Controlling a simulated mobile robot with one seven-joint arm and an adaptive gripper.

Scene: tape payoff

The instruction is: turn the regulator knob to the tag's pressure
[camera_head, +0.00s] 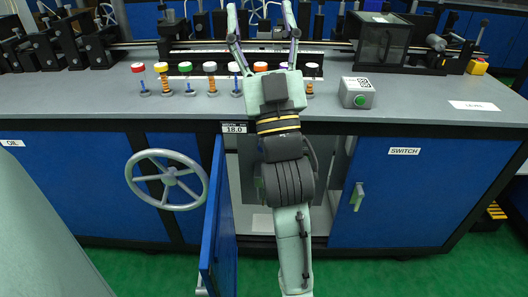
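My gripper (260,8) is at the top of the head view, over the machine on the counter. Its two fingers are spread apart, with nothing seen between them. I cannot pick out the regulator knob for sure. A row of coloured knobs (185,68) on small posts stands along the counter; my arm hides part of the row. A small plate (233,128) on the counter front reads 18.0. A pale label (476,105) lies at the counter's right, its print too small to read. I cannot tell which is the pressure tag.
A blue cabinet door (212,235) stands open below the counter; my arm covers much of the opening. A grey handwheel (167,180) is left of it. A grey box with a green button (358,95) sits on the counter. The closed right cabinet (400,195) is labelled SWITCH.

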